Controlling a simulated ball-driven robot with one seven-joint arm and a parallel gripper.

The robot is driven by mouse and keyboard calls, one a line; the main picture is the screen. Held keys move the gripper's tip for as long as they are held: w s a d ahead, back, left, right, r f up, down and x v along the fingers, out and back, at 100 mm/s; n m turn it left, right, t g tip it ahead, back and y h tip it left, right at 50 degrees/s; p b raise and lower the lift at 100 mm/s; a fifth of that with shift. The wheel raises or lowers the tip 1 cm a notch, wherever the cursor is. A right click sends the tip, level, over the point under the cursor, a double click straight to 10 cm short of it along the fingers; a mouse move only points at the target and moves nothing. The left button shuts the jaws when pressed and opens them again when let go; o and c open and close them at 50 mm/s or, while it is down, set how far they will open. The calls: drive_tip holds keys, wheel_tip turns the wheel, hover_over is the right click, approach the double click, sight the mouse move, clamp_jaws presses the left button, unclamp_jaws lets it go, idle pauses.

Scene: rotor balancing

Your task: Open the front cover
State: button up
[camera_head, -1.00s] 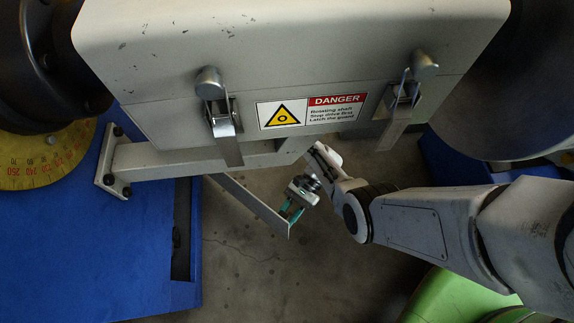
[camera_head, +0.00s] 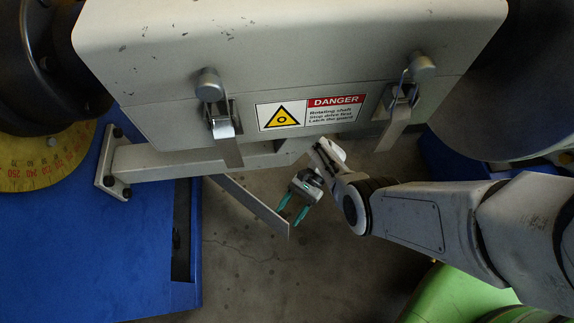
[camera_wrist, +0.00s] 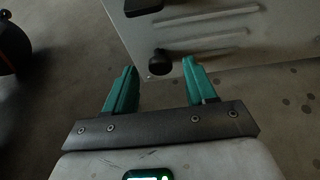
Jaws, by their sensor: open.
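The front cover (camera_head: 250,206) is a thin grey panel seen nearly edge-on in the head view. It stands out at an angle below the grey housing. The wrist view shows its face (camera_wrist: 220,62) with slots and a round black knob (camera_wrist: 159,62). My gripper (camera_head: 289,215) has teal fingers, spread apart and empty, just right of the panel's outer end. In the wrist view the knob appears between and beyond the fingertips. I cannot tell the exact distance to it.
The grey housing (camera_head: 280,45) spans the top, with two metal latches (camera_head: 225,140) (camera_head: 397,118) and a danger label (camera_head: 311,112). A blue base (camera_head: 70,245) and yellow dial (camera_head: 40,165) lie left. Bare concrete floor (camera_head: 240,265) is open below. A green object (camera_head: 455,295) is lower right.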

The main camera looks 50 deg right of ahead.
drive_tip(key=v, duration=0.8)
drive_tip(key=shift+d, duration=0.3)
drive_tip(key=shift+r, duration=0.1)
